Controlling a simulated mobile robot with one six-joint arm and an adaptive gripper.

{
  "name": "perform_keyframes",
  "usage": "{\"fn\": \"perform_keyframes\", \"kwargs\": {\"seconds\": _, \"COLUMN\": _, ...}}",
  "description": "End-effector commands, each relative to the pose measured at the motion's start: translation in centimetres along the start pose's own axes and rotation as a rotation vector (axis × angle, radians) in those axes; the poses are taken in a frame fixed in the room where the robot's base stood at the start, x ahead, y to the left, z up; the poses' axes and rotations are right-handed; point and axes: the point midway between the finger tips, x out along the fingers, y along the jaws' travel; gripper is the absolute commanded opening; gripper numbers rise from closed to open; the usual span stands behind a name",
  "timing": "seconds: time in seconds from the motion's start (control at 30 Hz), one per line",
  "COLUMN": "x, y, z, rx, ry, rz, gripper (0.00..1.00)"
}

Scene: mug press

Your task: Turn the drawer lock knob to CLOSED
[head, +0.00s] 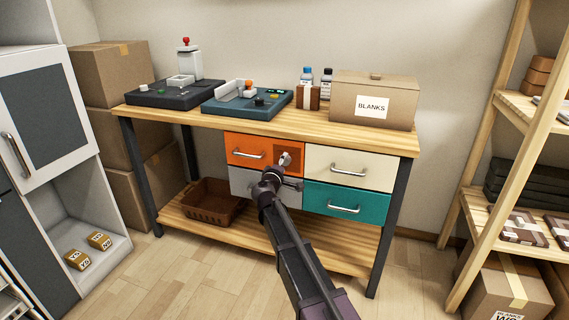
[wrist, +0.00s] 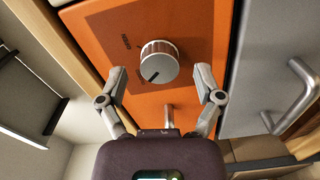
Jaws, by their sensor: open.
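The drawer lock knob (head: 285,159) is a round silver knob on the right part of the orange drawer (head: 240,146). In the wrist view the knob (wrist: 159,62) shows large, with a dark pointer line on its face toward the picture's lower left. In the head view my gripper (head: 278,172) is just in front of the drawer.
Next to the orange drawer are a cream drawer (head: 349,168), a teal drawer (head: 346,203) and a grey drawer (head: 245,184), with bar handles. The workbench top (head: 230,122) holds machines and a BLANKS box (head: 374,99). A brown basket (head: 208,203) sits on the lower shelf.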

Motion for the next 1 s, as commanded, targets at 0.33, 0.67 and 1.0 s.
{"fn": "perform_keyframes", "kwargs": {"seconds": 0.33, "x": -5.4, "y": 0.0, "z": 0.2, "rx": 0.0, "ry": 0.002, "rz": 0.0, "gripper": 0.85}}
{"fn": "perform_keyframes", "kwargs": {"seconds": 0.67, "x": -9.7, "y": 0.0, "z": 0.1, "rx": -0.001, "ry": 0.002, "rz": 0.0, "gripper": 0.85}}
{"fn": "perform_keyframes", "kwargs": {"seconds": 1.0, "x": -10.6, "y": 0.0, "z": 0.0, "rx": -0.001, "ry": 0.0, "rz": 0.0, "gripper": 0.85}}
